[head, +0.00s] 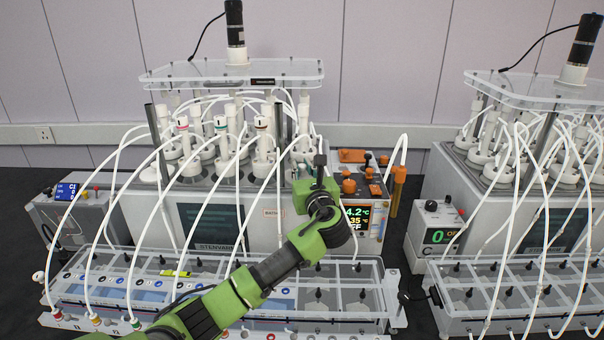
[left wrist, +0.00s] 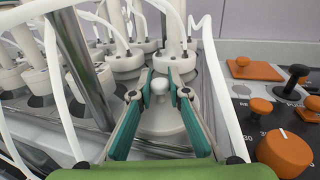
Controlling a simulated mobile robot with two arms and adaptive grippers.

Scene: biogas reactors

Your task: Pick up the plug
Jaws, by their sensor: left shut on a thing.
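The plug (left wrist: 160,86) is a small white stopper with a rounded knob, seen in the left wrist view on top of a wider white reactor cap (left wrist: 161,118). My left gripper (left wrist: 165,94) has its two teal fingers closed on the knob, one on each side. The plug looks upright; I cannot tell whether it is lifted clear of the cap. In the head view my left gripper (head: 319,163) is at the right end of the near reactor unit, beside its control panel, and the plug cannot be made out there.
White tubes (head: 160,150) arch over the reactor vessels and the clear front tray (head: 330,318). A metal post (left wrist: 85,70) stands left of my fingers. A control panel with orange knobs (left wrist: 284,152) is close on the right. A second reactor unit (head: 540,200) stands farther right.

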